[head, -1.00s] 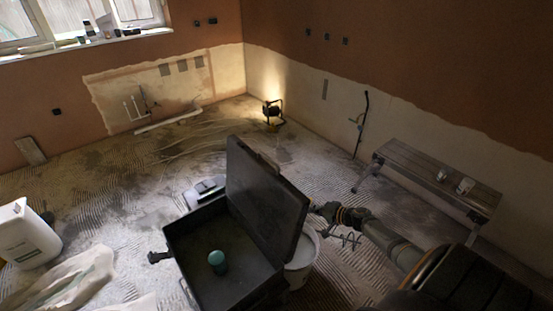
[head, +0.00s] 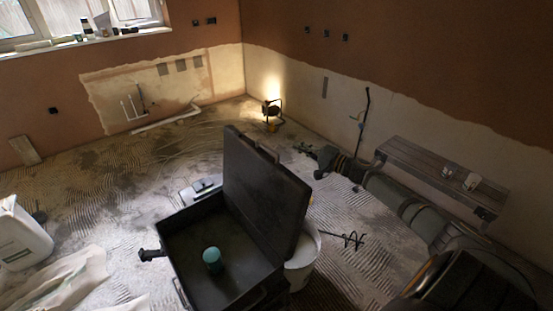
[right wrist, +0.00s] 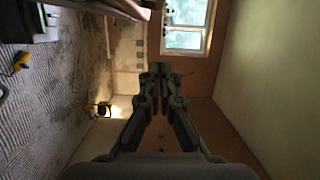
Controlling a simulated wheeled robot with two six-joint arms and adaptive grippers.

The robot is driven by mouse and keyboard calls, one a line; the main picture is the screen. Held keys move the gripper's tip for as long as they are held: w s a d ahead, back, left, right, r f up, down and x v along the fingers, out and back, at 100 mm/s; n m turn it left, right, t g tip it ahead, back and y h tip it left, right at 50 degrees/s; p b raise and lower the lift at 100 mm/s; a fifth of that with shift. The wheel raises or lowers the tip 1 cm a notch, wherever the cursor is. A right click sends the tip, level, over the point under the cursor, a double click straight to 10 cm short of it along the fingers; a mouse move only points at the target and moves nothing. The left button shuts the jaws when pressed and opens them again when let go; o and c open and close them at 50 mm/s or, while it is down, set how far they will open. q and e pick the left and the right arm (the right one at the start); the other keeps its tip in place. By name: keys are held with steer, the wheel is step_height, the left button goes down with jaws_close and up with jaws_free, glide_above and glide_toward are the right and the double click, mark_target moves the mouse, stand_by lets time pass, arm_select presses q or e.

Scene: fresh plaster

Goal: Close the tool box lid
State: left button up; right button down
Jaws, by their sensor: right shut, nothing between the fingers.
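The black tool box (head: 182,242) stands open in the lower middle of the head view. Its lid (head: 262,195) stands up, leaning back toward the right. A teal round-topped item (head: 212,255) is inside the box. My right gripper (head: 306,150) is to the right of the lid's upper part in the picture, apart from it, with nothing held. In the right wrist view its fingers (right wrist: 160,70) meet at the tips. I cannot clearly make out the box in that view.
A white bucket (head: 303,266) stands right behind the lid, partly hidden by it. A grey bench (head: 430,172) stands along the right wall. A lit work lamp (head: 271,112) is at the far corner.

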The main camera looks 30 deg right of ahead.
arm_select(q)
step_height(320, 180, down, 7)
steer(key=b, duration=0.5)
step_height(320, 180, up, 6)
steer(key=p, duration=0.5)
steer(key=shift+f, duration=0.1)
arm_select(e)
steer(key=w+a, duration=0.5)
steer(key=a, duration=0.1)
steer(key=shift+w+a, duration=0.2)
steer(key=shift+w, duration=0.05)
steer(key=shift+f, duration=0.1)
